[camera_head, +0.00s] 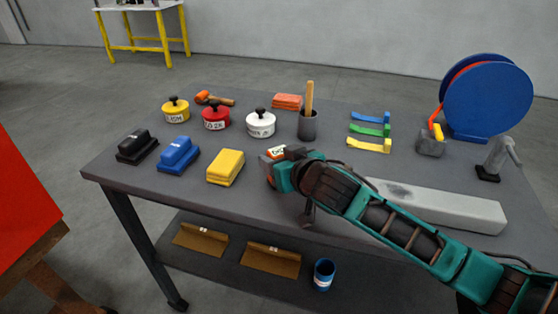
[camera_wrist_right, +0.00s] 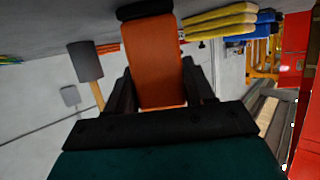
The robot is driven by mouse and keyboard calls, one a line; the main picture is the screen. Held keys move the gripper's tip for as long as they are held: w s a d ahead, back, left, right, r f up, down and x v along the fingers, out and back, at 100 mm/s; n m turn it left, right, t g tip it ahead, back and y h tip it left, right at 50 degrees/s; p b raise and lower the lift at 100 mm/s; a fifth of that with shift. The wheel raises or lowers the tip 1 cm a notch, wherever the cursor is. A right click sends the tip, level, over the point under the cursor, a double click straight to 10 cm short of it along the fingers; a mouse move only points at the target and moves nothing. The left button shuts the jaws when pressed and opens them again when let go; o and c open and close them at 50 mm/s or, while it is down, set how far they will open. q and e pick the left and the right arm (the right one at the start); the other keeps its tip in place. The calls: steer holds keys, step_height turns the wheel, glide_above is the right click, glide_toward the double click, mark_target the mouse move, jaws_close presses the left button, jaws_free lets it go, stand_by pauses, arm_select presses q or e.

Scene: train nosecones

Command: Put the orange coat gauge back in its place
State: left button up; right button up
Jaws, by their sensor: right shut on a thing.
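The orange coat gauge (camera_wrist_right: 155,65) sits between the two dark fingers of my right gripper (camera_wrist_right: 158,88) in the right wrist view, with a black end at the top of the picture. In the head view, a small part of the gauge (camera_head: 276,151), with a pale label, shows at the tip of my right gripper (camera_head: 272,165). The gripper is shut on it near the table's front edge, just right of the yellow block. Most of the gauge is hidden there by the gripper. I cannot tell whether it touches the table. My left gripper is not in view.
A long grey bar (camera_head: 440,205) lies right, behind my arm. A blue reel (camera_head: 487,97) stands back right.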

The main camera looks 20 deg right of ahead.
steer(key=shift+f, duration=0.1)
steer(key=o, duration=1.3)
steer(key=shift+c, duration=0.2)
steer(key=shift+r, duration=0.2)
steer(key=v, duration=1.2)
steer(key=shift+p, duration=0.35)
